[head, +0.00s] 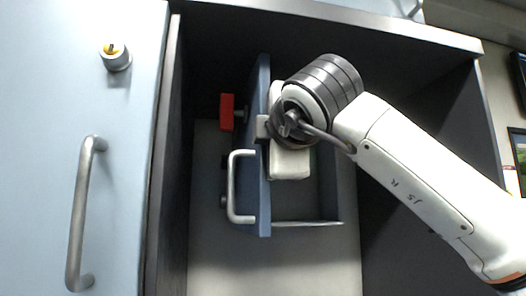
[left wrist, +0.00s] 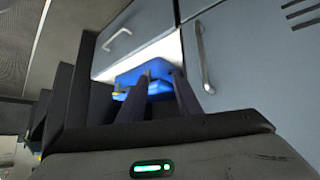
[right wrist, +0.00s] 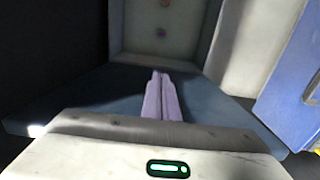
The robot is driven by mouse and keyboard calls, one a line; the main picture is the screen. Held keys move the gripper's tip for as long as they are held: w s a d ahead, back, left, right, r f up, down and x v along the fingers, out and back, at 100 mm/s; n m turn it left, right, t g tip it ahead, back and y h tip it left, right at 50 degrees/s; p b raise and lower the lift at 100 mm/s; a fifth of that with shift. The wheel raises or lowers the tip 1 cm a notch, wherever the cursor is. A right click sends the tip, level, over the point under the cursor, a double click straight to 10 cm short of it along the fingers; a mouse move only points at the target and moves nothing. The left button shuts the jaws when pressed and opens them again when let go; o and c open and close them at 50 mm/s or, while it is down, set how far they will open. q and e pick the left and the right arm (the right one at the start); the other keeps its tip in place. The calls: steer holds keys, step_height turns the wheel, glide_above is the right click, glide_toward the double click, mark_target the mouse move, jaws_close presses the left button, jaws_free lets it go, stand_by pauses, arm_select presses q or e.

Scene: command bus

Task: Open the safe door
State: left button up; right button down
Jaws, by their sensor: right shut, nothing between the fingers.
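The safe door (head: 264,205) is a blue panel seen nearly edge-on in the head view, inside an open dark compartment.
A light blue cabinet front (head: 60,130) with a lock and bar handle (head: 82,210) is left of the compartment. The dark compartment wall (head: 170,170) stands close left of the door. A blue object (left wrist: 148,75) lies beyond my left fingers. The compartment floor (head: 290,265) is clear.

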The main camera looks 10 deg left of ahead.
steer(key=shift+s+a, duration=0.2)
steer(key=shift+a, duration=0.25)
steer(key=shift+d, duration=0.1)
arm_select(q)
steer(key=shift+s+f+b, duration=0.15)
steer(key=shift+f+b, duration=0.45)
steer(key=shift+b, duration=0.2)
arm_select(e)
steer(key=d, duration=0.2)
steer(key=w+d, duration=0.2)
steer(key=d, duration=0.1)
steer(key=shift+d, duration=0.3)
